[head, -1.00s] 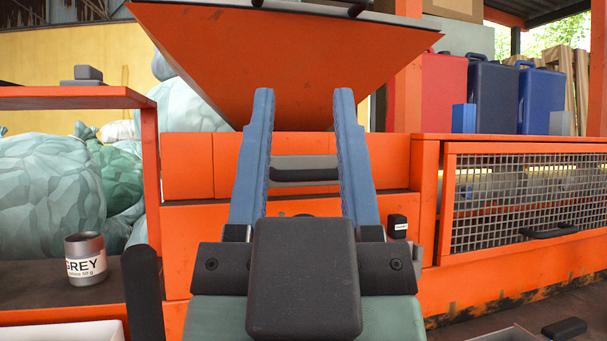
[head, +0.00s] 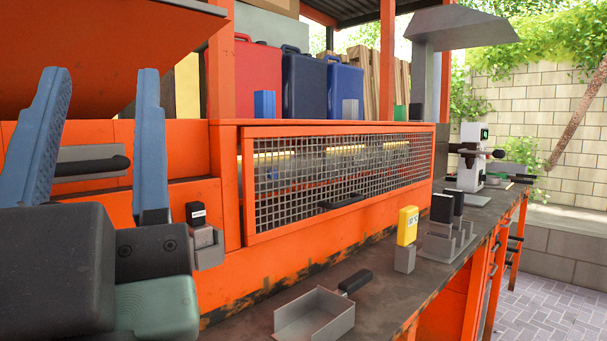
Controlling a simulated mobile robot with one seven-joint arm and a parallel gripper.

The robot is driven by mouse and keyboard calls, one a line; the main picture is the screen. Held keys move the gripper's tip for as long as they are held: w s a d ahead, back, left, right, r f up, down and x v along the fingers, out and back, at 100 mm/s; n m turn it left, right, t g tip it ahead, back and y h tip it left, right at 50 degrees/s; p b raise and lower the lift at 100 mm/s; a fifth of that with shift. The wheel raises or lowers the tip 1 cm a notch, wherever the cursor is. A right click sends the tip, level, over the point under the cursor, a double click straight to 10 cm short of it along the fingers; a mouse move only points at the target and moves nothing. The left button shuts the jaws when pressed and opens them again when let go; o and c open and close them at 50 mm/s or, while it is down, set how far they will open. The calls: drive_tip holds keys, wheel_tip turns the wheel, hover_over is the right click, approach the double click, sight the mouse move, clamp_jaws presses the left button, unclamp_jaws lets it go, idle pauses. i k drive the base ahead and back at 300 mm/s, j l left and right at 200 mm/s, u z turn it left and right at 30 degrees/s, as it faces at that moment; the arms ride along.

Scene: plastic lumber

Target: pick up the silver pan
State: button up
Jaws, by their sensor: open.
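The silver pan (head: 318,315) is a shallow square metal tray with a black handle. It sits on the dark workbench at the lower middle of the head view, its handle pointing up and to the right. My gripper (head: 103,78) is at the left of the view, its two blue fingers spread wide apart with nothing between them. It is well to the left of the pan and not touching it.
An orange machine with a mesh guard (head: 340,175) stands behind the pan. A yellow block (head: 407,226) on a grey stand and a grey holder with black pieces (head: 446,238) are on the bench (head: 390,285) to the right. Bare bench surrounds the pan.

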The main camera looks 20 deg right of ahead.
sight(491, 180)
drive_tip(key=z, duration=1.8)
